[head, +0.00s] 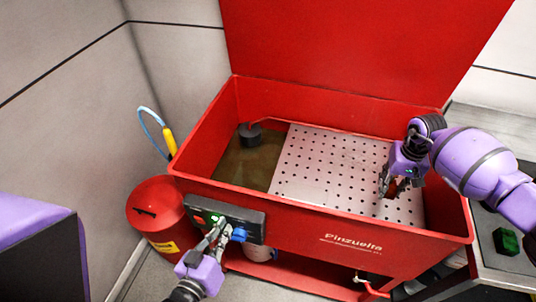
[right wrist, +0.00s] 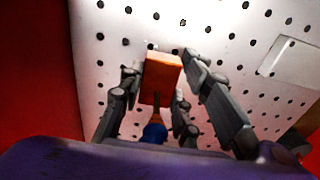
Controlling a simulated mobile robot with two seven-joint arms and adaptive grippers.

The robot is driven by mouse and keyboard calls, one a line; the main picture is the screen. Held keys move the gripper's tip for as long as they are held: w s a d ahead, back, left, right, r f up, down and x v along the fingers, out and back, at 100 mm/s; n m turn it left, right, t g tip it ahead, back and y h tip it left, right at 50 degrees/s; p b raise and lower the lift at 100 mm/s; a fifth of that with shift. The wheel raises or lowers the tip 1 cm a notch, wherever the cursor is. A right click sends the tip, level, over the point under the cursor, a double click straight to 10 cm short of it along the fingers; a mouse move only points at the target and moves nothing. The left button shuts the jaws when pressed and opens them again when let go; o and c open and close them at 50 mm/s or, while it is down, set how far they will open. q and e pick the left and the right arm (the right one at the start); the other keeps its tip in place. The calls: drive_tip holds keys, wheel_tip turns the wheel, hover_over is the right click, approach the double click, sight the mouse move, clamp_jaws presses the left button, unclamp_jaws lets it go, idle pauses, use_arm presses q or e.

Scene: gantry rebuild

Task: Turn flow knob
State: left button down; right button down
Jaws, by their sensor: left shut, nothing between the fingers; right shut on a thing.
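A dark control panel (head: 252,216) is on the front of the red parts washer, with a red and a green button at its left. A blue knob (head: 239,235) sits on the panel. My left gripper (head: 220,230) is shut and empty, its fingertips at the panel just left of the knob; whether they touch it I cannot tell. My right gripper (head: 385,186) is over the perforated plate, shut on an orange block (right wrist: 160,78). A blue part shows below the block in the right wrist view.
The red washer tub (head: 330,218) has its lid raised. Inside are the perforated plate (head: 330,165) and murky liquid with a dark round piece (head: 250,134) at the left. A red bin (head: 155,207) stands at the left. A side table with a green block (head: 506,241) is at the right.

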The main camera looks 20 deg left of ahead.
use_arm(q)
drive_tip(key=shift+d+f, duration=0.15)
drive_tip(key=shift+f, duration=0.3)
drive_tip(key=shift+a+f+n+h, duration=0.35)
drive_tip(key=shift+f+n, duration=0.15)
drive_tip(key=shift+f, duration=0.25)
